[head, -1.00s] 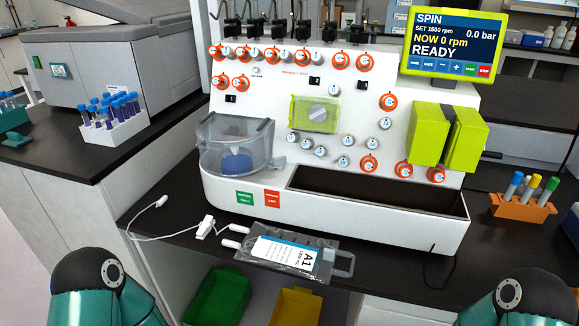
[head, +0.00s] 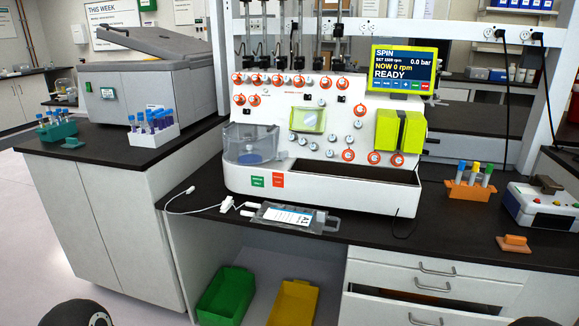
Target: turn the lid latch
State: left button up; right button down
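The white cell processor (head: 330,187) stands on the black bench in the middle of the head view. Its clear, lidded chamber (head: 240,150) is at the front left, with a blue disc (head: 249,158) inside. A small pale latch-like tab (head: 282,155) sits at the chamber's right edge; it is too small to tell how it is turned. A lime-green panel cover (head: 308,120) with a pale knob is on the front face. The screen (head: 397,69) reads SPIN, NOW 0 rpm, 0.0 bar, READY. Neither gripper is in view; only dark parts of my arms show at the bottom edge.
A labelled bag (head: 290,216) with a tube lies before the machine. Tube racks in orange (head: 469,194) and white (head: 153,135) stand to either side. A white control box (head: 541,208) is at the right. Green (head: 225,296) and yellow (head: 294,303) bins are below the bench.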

aim_at(282, 154)
jog(key=u, duration=0.65)
jog(key=i, duration=1.25)
jog(key=u, duration=0.1)
